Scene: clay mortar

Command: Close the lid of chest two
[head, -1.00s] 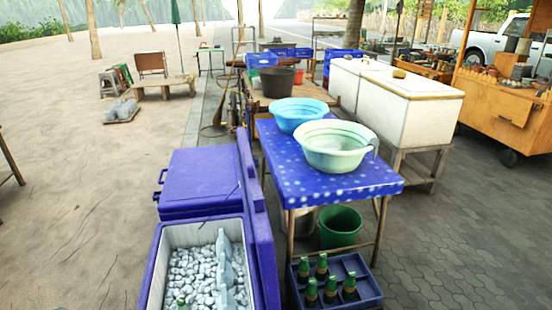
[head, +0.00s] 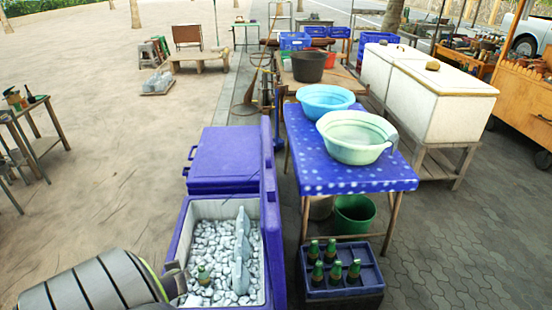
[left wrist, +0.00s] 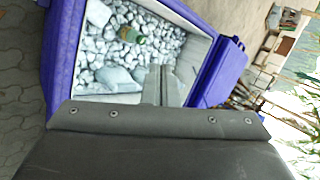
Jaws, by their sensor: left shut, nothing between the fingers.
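In the head view, the front purple chest (head: 180,238) is open and holds pale ice, a green bottle (head: 204,275) and grey fish-like shapes (head: 242,250). Its purple lid (head: 272,225) stands upright along the right side. A second purple chest (head: 222,160) behind it has a covered top. No number shows on either. My left gripper (head: 178,277) is shut and empty at the front chest's left rim. In the left wrist view, the gripper fingers (left wrist: 160,86) point over the ice, with the chest rim (left wrist: 62,60) close by. My right gripper is not in view.
A blue spotted table (head: 350,178) with two basins (head: 357,137) stands right of the upright lid. A bottle crate (head: 342,270) and green bucket (head: 355,213) sit below it. Open sandy ground (head: 100,170) lies to the left.

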